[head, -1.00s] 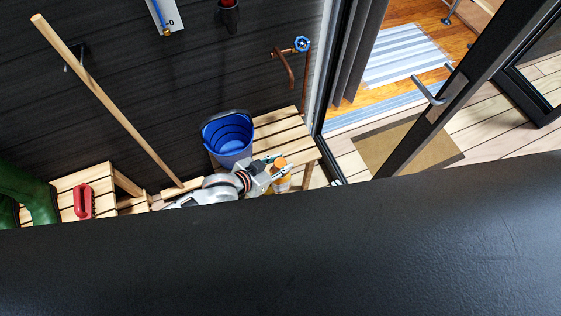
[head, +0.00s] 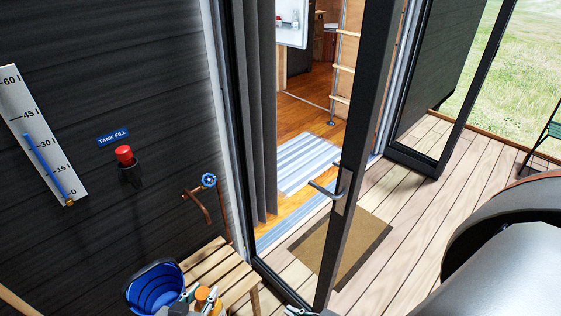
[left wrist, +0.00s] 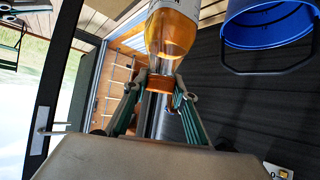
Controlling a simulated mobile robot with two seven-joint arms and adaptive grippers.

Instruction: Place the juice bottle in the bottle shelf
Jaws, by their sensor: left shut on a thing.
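The juice bottle, with amber juice and an orange cap (head: 201,293), shows at the bottom edge of the head view. The left wrist view shows its clear body (left wrist: 172,36) with part of a white label. My left gripper (head: 207,303) is shut on the bottle at its cap and neck, as its fingers (left wrist: 160,84) show in the left wrist view. Only a small tip of my right gripper (head: 299,312) shows at the bottom edge of the head view; its jaws are cut off. I see no bottle shelf in these views.
A blue bucket (head: 155,289) stands beside the bottle at the slatted wooden bench (head: 222,262). A dark-framed glass door (head: 352,150) stands open over the deck. A doormat (head: 341,246) lies at the doorway. Inside are a striped rug (head: 306,163) and wooden floor.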

